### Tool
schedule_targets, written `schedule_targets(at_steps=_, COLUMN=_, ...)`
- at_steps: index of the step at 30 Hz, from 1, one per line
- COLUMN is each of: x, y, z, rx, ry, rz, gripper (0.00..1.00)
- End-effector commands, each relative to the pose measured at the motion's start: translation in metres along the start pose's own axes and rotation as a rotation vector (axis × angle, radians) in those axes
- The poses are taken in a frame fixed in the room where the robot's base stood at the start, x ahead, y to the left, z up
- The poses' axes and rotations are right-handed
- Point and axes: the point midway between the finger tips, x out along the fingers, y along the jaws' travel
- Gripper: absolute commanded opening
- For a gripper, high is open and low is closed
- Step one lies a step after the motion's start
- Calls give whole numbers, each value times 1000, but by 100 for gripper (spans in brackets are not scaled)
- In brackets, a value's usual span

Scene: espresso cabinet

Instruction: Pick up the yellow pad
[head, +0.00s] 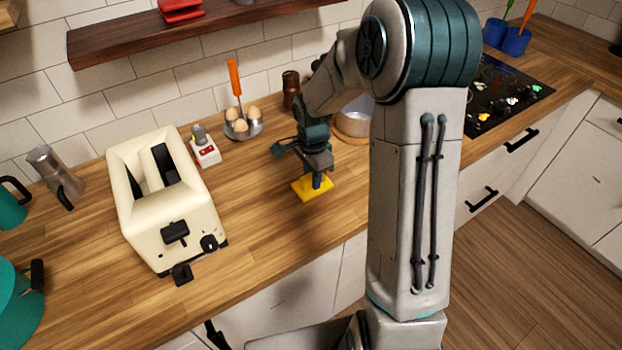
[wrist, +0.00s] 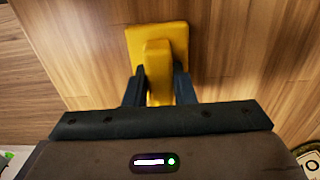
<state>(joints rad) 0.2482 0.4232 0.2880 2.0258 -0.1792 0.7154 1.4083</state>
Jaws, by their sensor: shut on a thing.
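The yellow pad (head: 312,187) is a flat square with a raised grip on top, at the middle of the wooden counter in the head view. It also shows at the top centre of the wrist view (wrist: 172,34), with its raised grip between my fingers. My gripper (head: 317,181) points down over the pad. In the wrist view my gripper (wrist: 159,88) has one dark finger on each side of the raised grip and is shut on it. The pad looks to be on or very close to the counter; a small gap underneath cannot be ruled out.
A cream toaster (head: 165,200) stands to the left. A dark cooktop (head: 505,90) lies at the right. The counter in front of the pad is clear.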

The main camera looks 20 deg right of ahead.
Motion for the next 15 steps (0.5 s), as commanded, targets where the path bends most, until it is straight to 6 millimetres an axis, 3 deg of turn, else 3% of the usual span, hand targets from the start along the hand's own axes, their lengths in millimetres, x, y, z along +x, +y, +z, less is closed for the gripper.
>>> schedule_targets(at_steps=5, x=-14, y=-1, z=0, rx=0, ry=2, rz=-4, gripper=0)
schedule_targets(at_steps=9, x=-37, y=-1, z=0, rx=0, ry=3, rz=-6, gripper=0)
schedule_targets(at_steps=15, x=-62, y=0, z=-46, rx=6, ry=2, rz=-3, gripper=0)
